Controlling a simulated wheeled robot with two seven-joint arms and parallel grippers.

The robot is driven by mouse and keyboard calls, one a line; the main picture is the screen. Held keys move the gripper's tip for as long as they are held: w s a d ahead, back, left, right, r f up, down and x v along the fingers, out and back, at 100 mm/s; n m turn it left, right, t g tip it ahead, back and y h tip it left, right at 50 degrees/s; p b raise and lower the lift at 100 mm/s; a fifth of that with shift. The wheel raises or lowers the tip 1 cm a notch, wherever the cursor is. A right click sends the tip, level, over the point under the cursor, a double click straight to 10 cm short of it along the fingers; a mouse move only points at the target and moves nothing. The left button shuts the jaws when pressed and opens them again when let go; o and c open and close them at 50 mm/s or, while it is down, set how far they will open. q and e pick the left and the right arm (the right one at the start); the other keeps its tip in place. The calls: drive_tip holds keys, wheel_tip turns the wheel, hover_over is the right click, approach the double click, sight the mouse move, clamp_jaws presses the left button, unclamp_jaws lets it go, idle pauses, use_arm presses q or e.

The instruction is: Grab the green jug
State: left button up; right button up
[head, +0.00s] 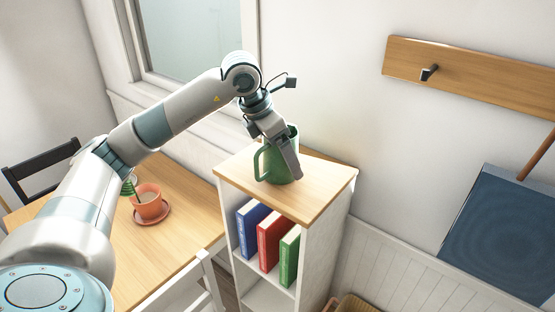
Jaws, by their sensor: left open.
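The green jug (272,164) stands upright on the wooden top of a white bookshelf (321,194), its handle towards the left. My left gripper (290,162) reaches down over the jug from above, with one finger in front of the jug's right side. The jaws are open. The other finger is hard to make out, and part of the jug's rim and front is hidden behind the gripper. I cannot tell whether the finger touches the jug. My right gripper is not in view.
The bookshelf holds a blue book (251,229), a red book (273,240) and a green book (289,257). A wooden table (180,240) on the left bears a potted plant (148,203). A dark chair (38,165) stands behind it. A hook rail (470,80) is on the wall.

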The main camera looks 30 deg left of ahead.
use_arm(q)
drive_tip(key=c, duration=1.7)
drive_tip(key=shift+w+r, duration=0.1)
drive_tip(key=shift+r, duration=0.35)
drive_tip(key=shift+r+b, duration=1.05)
drive_tip(key=shift+r, duration=0.4)
drive_tip(key=shift+s+d+r+b, duration=0.25)
drive_tip(key=shift+d+r+b, duration=0.45)
drive_tip(key=shift+d+r, duration=0.85)
drive_tip(key=shift+s+d+r+b, duration=0.2)
drive_tip(key=shift+d+r+b, duration=0.55)
drive_tip(key=shift+d, duration=1.5)
drive_tip(key=shift+s+d+r+b, duration=0.25)
drive_tip(key=shift+d+r+b, duration=0.4)
drive_tip(key=shift+d+r, duration=0.95)
drive_tip(key=shift+d+f, duration=0.25)
drive_tip(key=shift+d, duration=0.15)
